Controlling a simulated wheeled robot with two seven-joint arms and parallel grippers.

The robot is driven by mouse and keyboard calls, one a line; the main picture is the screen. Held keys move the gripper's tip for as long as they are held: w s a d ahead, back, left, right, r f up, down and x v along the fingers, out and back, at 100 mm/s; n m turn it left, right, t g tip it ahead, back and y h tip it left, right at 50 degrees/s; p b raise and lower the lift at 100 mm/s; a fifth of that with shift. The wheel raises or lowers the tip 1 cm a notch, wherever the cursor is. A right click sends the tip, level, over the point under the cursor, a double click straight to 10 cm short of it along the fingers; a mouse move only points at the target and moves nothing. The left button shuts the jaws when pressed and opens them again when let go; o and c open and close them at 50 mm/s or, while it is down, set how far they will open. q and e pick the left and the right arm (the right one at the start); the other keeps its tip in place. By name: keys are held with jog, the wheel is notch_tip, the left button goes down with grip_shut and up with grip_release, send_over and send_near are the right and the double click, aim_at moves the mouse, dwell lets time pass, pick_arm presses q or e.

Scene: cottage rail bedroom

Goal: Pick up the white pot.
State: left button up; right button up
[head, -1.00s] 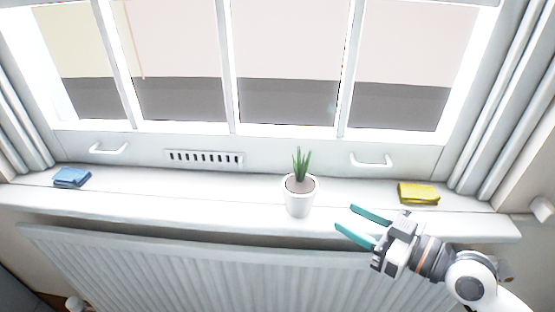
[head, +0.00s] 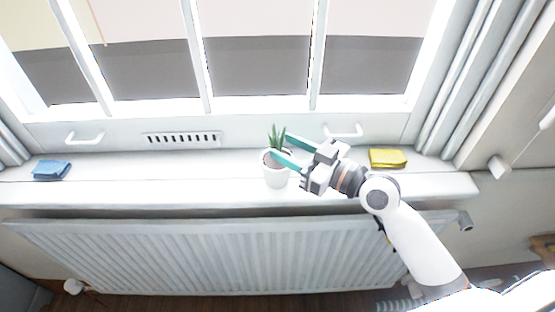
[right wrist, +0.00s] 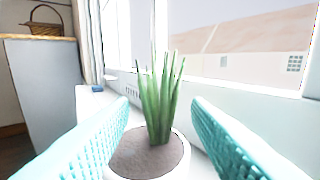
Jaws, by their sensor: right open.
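The white pot (head: 276,179) stands upright on the windowsill and holds a spiky green plant (head: 275,137). My right gripper (head: 280,147) is open at the pot's right side, with its teal fingers reaching over the upper part of the pot. In the right wrist view the pot (right wrist: 178,170) and its plant (right wrist: 158,105) show between the two spread fingers, with brown soil inside the rim. The pot's lower part is out of that view. I cannot tell whether a finger touches the pot. My left gripper is not in view.
A yellow folded cloth (head: 388,158) lies on the sill (head: 200,185) to the right, and a blue one (head: 52,169) at the far left. The window frame with handles (head: 343,131) rises behind. A white radiator (head: 200,255) hangs below the sill.

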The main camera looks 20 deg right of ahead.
aim_at(278, 144)
jog(key=shift+p+x, duration=0.3)
jog(key=shift+x, duration=1.3)
jog(key=shift+s, duration=0.1)
grip_shut()
